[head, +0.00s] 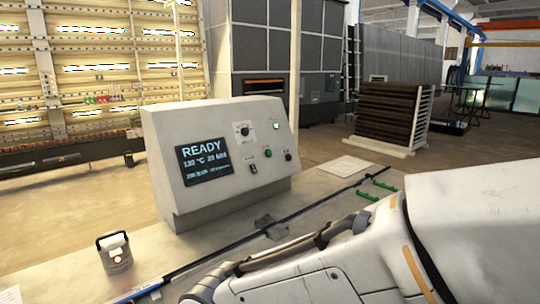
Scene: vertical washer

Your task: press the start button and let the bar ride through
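A sloped light-grey control console (215,115) stands left of centre in the head view. Its dark screen (205,160) reads READY, with smaller lines of text below. A green button (267,152) sits on the panel right of the screen, with a dark button (288,155) beside it and a dark knob (242,130) above. A small pale-green light (276,125) glows at the upper right. A long thin dark bar (315,208) lies diagonally in front of the console; my white arm covers some of the area near it. Neither gripper can be made out.
A small grey handled device (115,254) stands at the lower left. Green pieces (387,186) lie near the bar's far end. Behind are a lit slatted wall (90,65), large grey cabinets (265,45) and a dark stack (390,112). My white arm fills the lower right.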

